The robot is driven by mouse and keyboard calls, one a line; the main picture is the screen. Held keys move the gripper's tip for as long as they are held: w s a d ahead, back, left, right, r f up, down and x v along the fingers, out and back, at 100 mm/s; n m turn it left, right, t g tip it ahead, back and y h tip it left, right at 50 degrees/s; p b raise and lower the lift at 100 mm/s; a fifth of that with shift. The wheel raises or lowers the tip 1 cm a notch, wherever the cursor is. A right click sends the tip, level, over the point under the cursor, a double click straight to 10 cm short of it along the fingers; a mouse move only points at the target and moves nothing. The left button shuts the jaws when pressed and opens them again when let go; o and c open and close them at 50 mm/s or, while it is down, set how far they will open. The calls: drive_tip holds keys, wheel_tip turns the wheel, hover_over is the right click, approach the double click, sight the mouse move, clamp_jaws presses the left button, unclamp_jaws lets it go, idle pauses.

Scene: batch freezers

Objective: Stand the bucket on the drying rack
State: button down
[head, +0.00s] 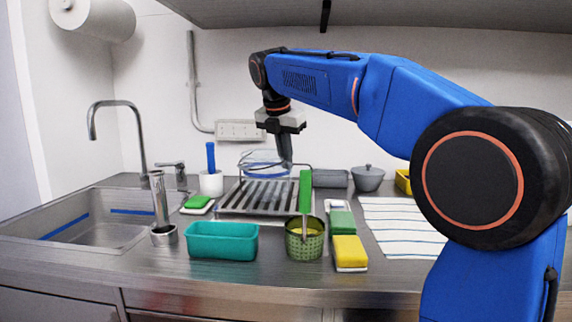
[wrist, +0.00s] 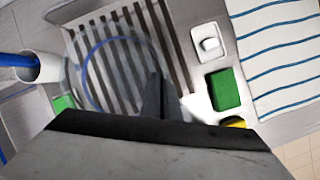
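The bucket (head: 262,163) is clear, with a blue band, and looks upright over the back left part of the drying rack (head: 268,200). I cannot tell whether its base touches the slats. In the wrist view the bucket (wrist: 88,75) shows as a see-through round shape with a blue ring, over the dark slats of the rack (wrist: 165,22). My gripper (head: 286,163) points down at the bucket's right side. In the wrist view its fingers (wrist: 158,95) are close together at the bucket's wall, shut on it.
Left of the rack are a white cup with a blue-handled brush (head: 211,182), a green sponge (head: 198,202) and the sink (head: 85,225). In front stand a teal tub (head: 222,241) and a green perforated pot (head: 304,245). Sponges and a striped towel (head: 400,225) lie right.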

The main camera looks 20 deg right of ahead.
drive_tip(key=shift+f, duration=0.7)
drive_tip(key=c, duration=2)
unclamp_jaws()
drive_tip(key=shift+v, duration=6.1)
drive_tip(key=shift+s, duration=0.15)
